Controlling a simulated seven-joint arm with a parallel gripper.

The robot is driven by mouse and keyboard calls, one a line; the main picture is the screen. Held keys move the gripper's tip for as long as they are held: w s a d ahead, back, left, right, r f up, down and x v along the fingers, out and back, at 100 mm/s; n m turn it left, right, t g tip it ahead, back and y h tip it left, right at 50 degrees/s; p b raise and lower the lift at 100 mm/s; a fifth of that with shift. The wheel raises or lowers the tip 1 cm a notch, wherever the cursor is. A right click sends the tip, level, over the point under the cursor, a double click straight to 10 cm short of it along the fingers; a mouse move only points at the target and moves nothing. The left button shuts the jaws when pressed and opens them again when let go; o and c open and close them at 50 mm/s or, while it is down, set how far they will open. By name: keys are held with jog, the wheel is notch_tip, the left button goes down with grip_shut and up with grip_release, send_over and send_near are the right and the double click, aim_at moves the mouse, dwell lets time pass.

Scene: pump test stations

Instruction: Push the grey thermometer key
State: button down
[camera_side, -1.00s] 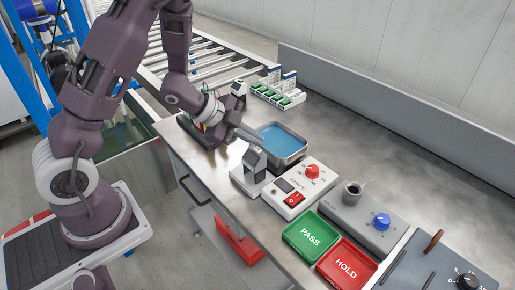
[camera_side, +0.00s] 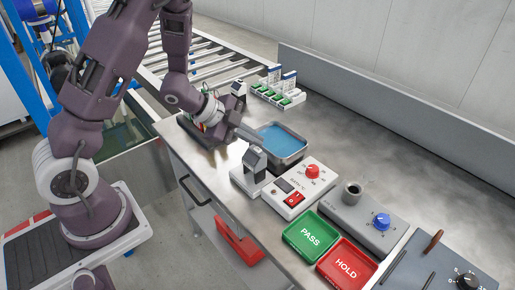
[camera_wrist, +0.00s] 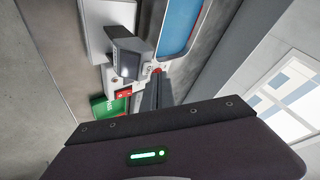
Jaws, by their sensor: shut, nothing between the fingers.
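The thermometer (camera_side: 255,160) is a small grey upright unit with a dark slanted face, on a pale base at the bench's front edge, left of the blue-filled tray. In the wrist view the thermometer (camera_wrist: 128,56) shows its dark screen, with a small round detail on its right side. I cannot clearly make out the grey key. My gripper (camera_side: 261,140) is shut and empty, its tips just above and behind the thermometer, beside the tray. In the wrist view the gripper fingers (camera_wrist: 160,76) point past the thermometer's right side. I cannot tell whether they touch it.
The tray (camera_side: 302,156) stands close behind my fingers. A white box (camera_side: 315,178) with a red knob and red switch is to the right. Beyond are a green PASS tray (camera_side: 296,233), a red HOLD tray (camera_side: 333,280) and a grey unit (camera_side: 350,214) with a cup and blue knob.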

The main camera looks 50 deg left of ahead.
dwell(0.3)
jog(key=shift+f, duration=0.55)
dwell(0.3)
jog(key=shift+r, duration=0.6)
jog(key=shift+r, duration=3)
jog(key=shift+r, duration=0.1)
